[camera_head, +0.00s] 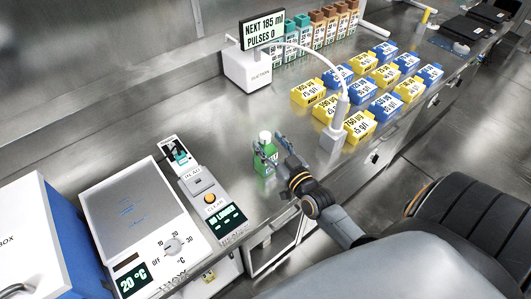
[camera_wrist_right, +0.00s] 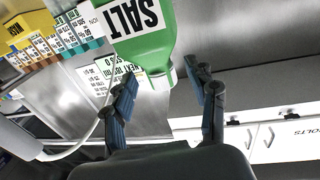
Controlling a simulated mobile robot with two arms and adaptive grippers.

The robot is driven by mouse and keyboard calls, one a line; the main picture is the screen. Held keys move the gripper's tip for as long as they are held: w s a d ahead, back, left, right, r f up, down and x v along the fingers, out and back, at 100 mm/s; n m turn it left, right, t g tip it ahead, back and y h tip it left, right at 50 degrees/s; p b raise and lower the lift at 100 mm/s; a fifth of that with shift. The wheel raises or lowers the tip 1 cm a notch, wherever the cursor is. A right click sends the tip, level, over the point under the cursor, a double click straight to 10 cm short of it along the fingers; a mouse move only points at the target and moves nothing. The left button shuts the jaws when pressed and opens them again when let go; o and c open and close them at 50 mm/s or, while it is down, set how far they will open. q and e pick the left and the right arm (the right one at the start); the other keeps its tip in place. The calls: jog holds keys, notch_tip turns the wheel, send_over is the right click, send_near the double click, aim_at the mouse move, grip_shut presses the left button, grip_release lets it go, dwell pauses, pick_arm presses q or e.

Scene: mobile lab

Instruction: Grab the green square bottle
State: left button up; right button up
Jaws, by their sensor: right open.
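The green square bottle (camera_head: 264,161) with a white cap stands upright on the steel bench in the head view. In the right wrist view, the bottle (camera_wrist_right: 180,55) appears upside down, close in front, with a white label reading SALT. My right gripper (camera_head: 274,150) is open beside the bottle, on its right side, and partly overlaps it in the head view. In the right wrist view, its two fingers (camera_wrist_right: 163,84) are spread, with the bottle at and beyond their tips. I cannot tell whether a finger touches it. My left gripper is not in view.
A white dispenser with a display (camera_head: 263,36) stands behind, its nozzle stand (camera_head: 334,139) right of the bottle. Yellow and blue labelled boxes (camera_head: 387,105) fill the right side. A control panel (camera_head: 209,199) and hot plate (camera_head: 140,205) stand left.

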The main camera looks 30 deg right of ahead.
jog(key=w, duration=0.2)
jog(key=shift+w, duration=0.35)
jog(key=shift+s, duration=0.1)
jog(key=shift+c, duration=1.2)
grip_shut()
